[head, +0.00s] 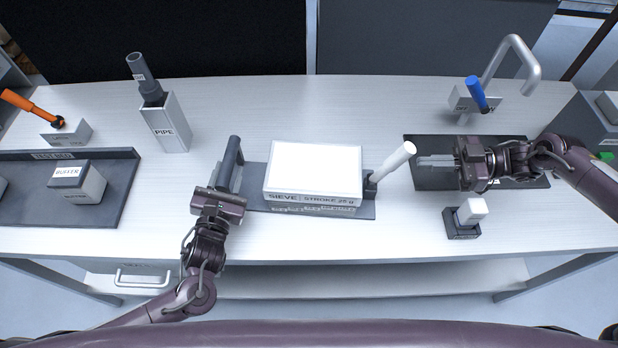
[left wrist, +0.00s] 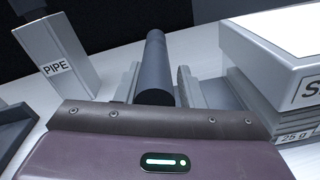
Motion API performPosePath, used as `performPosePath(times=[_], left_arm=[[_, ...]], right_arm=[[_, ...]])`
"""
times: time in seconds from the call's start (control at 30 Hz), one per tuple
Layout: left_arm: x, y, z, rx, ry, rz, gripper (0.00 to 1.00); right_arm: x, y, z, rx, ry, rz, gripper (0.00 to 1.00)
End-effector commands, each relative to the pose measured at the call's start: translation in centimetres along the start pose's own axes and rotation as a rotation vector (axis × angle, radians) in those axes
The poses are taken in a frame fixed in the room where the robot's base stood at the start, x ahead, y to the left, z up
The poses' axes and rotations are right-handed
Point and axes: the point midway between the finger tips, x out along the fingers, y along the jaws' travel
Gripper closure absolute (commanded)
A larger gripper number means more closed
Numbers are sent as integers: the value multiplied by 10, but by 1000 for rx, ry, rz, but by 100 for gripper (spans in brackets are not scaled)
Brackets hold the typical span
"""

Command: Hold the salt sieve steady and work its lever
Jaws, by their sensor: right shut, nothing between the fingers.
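The sieve (head: 313,170) is a white-topped box labelled SIEVE on a dark base plate. A dark bar handle (head: 231,162) stands at its left. A lever with a white grip (head: 392,165) leans up and right at its right side. My left gripper (head: 222,190) is at the dark handle. In the left wrist view, its fingers lie on both sides of the handle (left wrist: 156,70) with almost no gap, shut on it. My right gripper (head: 437,161) is shut and empty, to the right of the lever and apart from it, above a dark mat.
A PIPE holder (head: 166,124) stands at back left. A BUFFER block (head: 78,183) sits in a dark tray (head: 122,190). A blue-handled switch (head: 477,94) and a bent pipe (head: 520,62) are at back right. A small white-topped block (head: 471,212) stands at front right.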

Motion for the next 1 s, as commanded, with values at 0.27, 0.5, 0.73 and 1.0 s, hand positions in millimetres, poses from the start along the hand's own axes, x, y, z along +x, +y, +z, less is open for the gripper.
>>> performPosePath(times=[0.27,0.5,0.73,1.0], left_arm=[[2,1,4,-3,-8,4,50],[-7,2,5,-4,-11,5,50],[-52,1,3,-4,-5,2,50],[-102,0,2,-3,-5,2,50]], right_arm=[[0,0,0,0,0,0,100],[0,0,0,0,0,0,100],[0,0,0,0,0,0,100],[0,0,0,0,0,0,100]])
